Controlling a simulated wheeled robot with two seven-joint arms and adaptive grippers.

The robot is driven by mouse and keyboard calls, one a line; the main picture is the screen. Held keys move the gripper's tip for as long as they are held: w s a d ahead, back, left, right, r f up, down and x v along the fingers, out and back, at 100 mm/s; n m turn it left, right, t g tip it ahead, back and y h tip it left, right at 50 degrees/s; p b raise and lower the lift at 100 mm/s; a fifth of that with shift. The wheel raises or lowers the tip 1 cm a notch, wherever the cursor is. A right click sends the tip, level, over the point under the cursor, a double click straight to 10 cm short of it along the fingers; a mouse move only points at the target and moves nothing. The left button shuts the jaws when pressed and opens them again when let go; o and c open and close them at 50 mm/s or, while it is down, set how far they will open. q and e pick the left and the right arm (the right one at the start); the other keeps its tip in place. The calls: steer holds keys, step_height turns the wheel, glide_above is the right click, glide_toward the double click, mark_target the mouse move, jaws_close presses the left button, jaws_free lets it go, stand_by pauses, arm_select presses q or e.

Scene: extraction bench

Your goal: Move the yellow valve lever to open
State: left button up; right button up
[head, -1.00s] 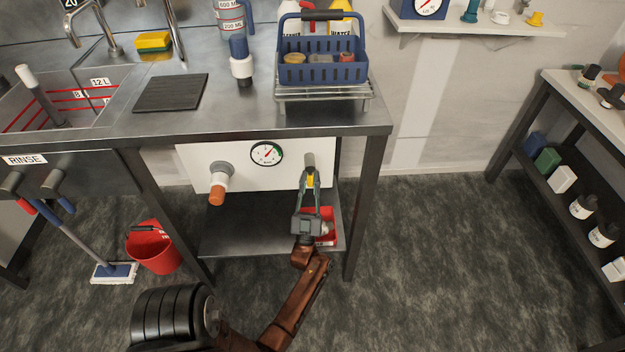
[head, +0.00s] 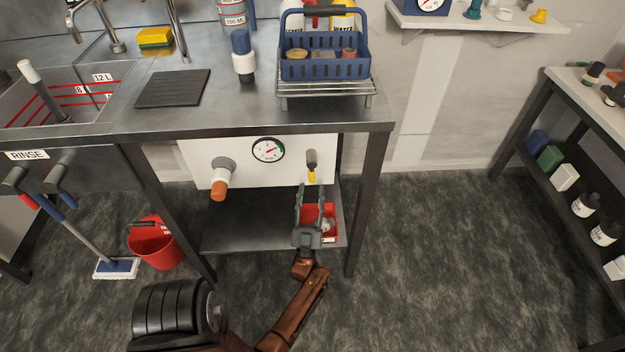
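The yellow valve lever (head: 312,176) is on the right side of the white panel under the bench. It hangs down from a grey pipe stub (head: 311,157), its yellow end lowest. My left gripper (head: 313,190) is just below the lever, its two fingers pointing up and spread apart. It holds nothing, and the lever looks clear of the fingers. My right gripper is not in view.
An orange-handled valve (head: 217,190) and a round gauge (head: 267,149) are on the same white panel (head: 240,178). A red bin (head: 330,211) stands on the lower shelf behind my gripper. The bench leg (head: 366,200) is close on the right. Open floor lies further right.

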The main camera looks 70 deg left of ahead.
arm_select(q)
steer(key=v, duration=0.6)
steer(key=shift+d+f, duration=0.15)
steer(key=shift+f, duration=0.05)
